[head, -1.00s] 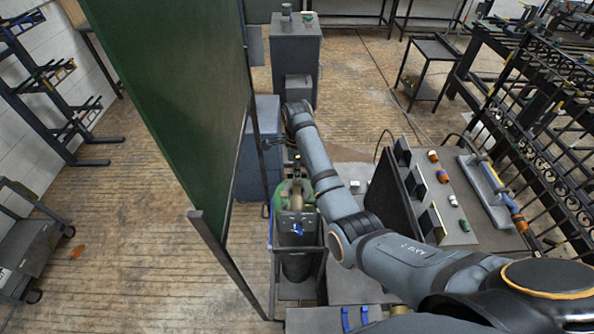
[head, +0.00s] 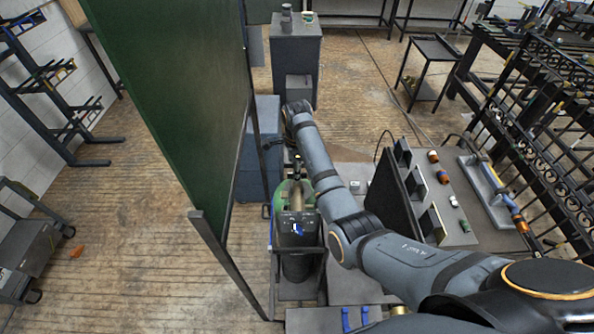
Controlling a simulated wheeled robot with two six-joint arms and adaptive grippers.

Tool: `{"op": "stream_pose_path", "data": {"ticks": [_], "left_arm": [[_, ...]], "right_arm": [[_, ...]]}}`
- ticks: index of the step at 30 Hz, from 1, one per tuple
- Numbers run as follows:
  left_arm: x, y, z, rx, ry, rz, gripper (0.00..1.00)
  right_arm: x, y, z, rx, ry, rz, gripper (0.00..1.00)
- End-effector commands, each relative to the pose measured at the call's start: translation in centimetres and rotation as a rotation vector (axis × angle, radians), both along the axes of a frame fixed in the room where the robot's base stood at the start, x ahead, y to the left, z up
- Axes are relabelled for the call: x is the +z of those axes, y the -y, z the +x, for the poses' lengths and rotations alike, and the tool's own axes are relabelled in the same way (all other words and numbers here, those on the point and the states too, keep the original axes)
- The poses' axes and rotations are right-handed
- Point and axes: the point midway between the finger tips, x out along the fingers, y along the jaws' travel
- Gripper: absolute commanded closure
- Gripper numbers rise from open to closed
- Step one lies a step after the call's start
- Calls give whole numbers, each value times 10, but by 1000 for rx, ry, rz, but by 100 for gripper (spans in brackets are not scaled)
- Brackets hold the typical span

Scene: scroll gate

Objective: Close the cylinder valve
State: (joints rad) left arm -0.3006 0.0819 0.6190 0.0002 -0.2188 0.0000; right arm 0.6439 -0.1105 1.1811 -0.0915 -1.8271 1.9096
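A gas cylinder (head: 295,265) stands upright in a dark cart, with a green top (head: 283,194) and a small brass-coloured valve (head: 297,198) on it. A dark box with a blue mark is in front of its upper part. My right arm reaches in from the lower right, and its gripper (head: 297,170) points down just above the valve. The fingers are small and dark here, so whether they touch the valve or are open or shut cannot be made out. My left gripper is not in view.
A tall green screen (head: 175,90) stands close on the left of the cylinder cart. A workbench (head: 455,205) with dark panels and several small tools is on the right. A grey cabinet (head: 294,50) stands behind.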

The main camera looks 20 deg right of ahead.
Motion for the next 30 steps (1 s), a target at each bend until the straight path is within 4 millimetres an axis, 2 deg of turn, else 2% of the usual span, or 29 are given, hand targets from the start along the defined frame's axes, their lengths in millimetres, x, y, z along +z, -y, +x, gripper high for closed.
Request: {"op": "stream_pose_path", "data": {"ticks": [2,9,13,17,30], "left_arm": [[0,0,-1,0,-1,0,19],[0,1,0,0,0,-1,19],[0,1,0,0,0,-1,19],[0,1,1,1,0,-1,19],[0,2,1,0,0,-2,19]], "right_arm": [[8,0,1,0,3,0,65],[52,0,1,0,4,0,65],[69,0,1,0,4,0,65],[74,0,1,0,2,-1,65],[74,0,1,0,2,0,65]]}}
